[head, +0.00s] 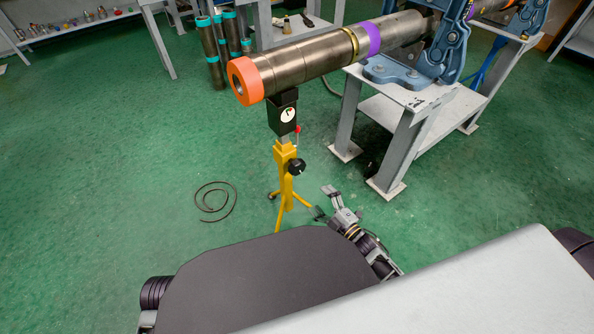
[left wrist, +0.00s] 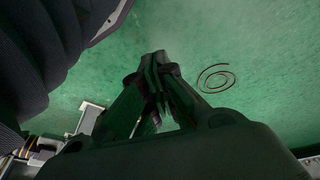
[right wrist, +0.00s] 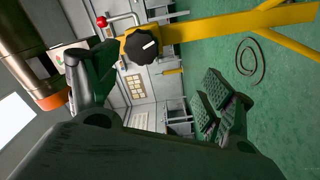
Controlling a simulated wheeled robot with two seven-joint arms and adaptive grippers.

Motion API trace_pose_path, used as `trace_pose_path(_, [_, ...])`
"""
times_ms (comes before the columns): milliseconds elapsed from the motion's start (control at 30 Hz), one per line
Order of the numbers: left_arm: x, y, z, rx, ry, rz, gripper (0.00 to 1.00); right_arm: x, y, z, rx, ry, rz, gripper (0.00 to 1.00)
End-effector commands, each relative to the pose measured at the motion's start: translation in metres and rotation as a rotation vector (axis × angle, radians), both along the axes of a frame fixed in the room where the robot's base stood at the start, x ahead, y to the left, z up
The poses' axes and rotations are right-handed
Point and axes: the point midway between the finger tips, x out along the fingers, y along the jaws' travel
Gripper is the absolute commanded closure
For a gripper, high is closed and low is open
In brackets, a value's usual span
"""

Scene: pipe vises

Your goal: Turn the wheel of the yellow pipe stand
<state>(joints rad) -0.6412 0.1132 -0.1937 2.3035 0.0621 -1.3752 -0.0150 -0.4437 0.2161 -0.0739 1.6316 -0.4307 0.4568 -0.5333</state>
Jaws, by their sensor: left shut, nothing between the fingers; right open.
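The yellow pipe stand (head: 286,184) is upright on its splayed legs under the orange-capped end of a long pipe (head: 300,63). Its wheel, a black knob (head: 295,167), is on the side of the column. My right gripper (head: 326,202) is open and empty, lower and to the right of the knob in the head view. In the right wrist view the knob (right wrist: 143,48) shows beyond the spread fingers, near the left finger and apart from it. The stand's column (right wrist: 205,29) runs to the right there. My left gripper (left wrist: 160,62) is shut and empty above the floor.
A grey table (head: 420,98) with a blue vise (head: 440,45) stands right of the stand. A coiled cable (head: 215,201) lies on the green floor at left. A small red-tipped lever (head: 298,128) sticks up by the stand's head. Upright pipes (head: 212,55) stand behind.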

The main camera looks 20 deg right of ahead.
Motion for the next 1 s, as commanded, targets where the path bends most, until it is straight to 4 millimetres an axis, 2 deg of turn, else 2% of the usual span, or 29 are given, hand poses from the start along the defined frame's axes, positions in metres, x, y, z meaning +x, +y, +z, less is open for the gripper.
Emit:
trace_pose_path(500, [0.011,-0.007,0.027,-0.034,-0.062,-0.001,1.0,0.008,0.001,0.026,0.387,0.116,0.003,0.19])
trace_pose_path(1000, [0.015,-0.01,0.038,-0.05,-0.086,-0.001,1.0,0.012,0.002,0.033,0.835,0.283,0.001,0.19])
